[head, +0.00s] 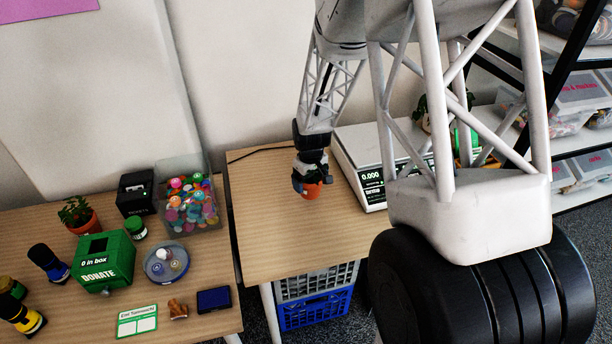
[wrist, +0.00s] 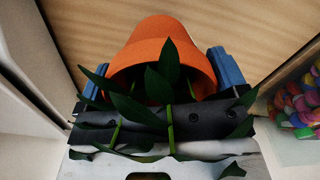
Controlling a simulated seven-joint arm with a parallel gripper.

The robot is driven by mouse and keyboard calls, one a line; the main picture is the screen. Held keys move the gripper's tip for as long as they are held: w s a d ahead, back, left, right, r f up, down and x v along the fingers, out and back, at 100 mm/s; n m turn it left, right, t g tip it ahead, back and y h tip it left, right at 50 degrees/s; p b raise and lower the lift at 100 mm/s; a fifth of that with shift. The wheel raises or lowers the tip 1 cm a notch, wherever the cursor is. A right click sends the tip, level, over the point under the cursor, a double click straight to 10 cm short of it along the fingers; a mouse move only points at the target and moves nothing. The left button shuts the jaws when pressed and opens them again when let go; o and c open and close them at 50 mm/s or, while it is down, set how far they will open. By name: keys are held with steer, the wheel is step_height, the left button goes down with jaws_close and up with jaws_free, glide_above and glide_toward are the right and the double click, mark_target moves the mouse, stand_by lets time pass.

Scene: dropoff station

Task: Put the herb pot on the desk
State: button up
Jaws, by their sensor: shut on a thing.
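The herb pot, an orange terracotta pot with green leaves, shows in the head view (head: 313,190) and large in the wrist view (wrist: 150,40). My gripper (head: 311,181) is shut on it, with a blue fingertip on each side of the pot in the wrist view (wrist: 161,76). In the head view the pot is over the right wooden desk (head: 290,230), left of the scale. I cannot tell whether it touches the wood. Its leaves are mostly hidden in the head view. A similar potted plant (head: 78,216) stands on the left wooden desk (head: 200,262).
A white scale (head: 366,150) reading 0.000 stands right of the pot. The left desk holds a green donation box (head: 103,262), a tub of colourful items (head: 190,205) and a round dish (head: 166,262). A narrow gap separates the desks. The right desk's front is clear.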

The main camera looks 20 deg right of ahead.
steer(key=w, duration=0.6)
steer(key=shift+d+f, duration=0.2)
steer(key=shift+f, duration=0.1)
steer(key=shift+w, duration=0.1)
steer(key=shift+w+f, duration=0.15)
steer(key=shift+f, duration=0.75)
steer(key=shift+w+f, duration=0.15)
steer(key=shift+f, duration=0.75)
steer(key=shift+f, duration=0.1)
steer(key=o, duration=0.8)
steer(key=shift+o, duration=0.2)
step_height(320, 180, up, 12)
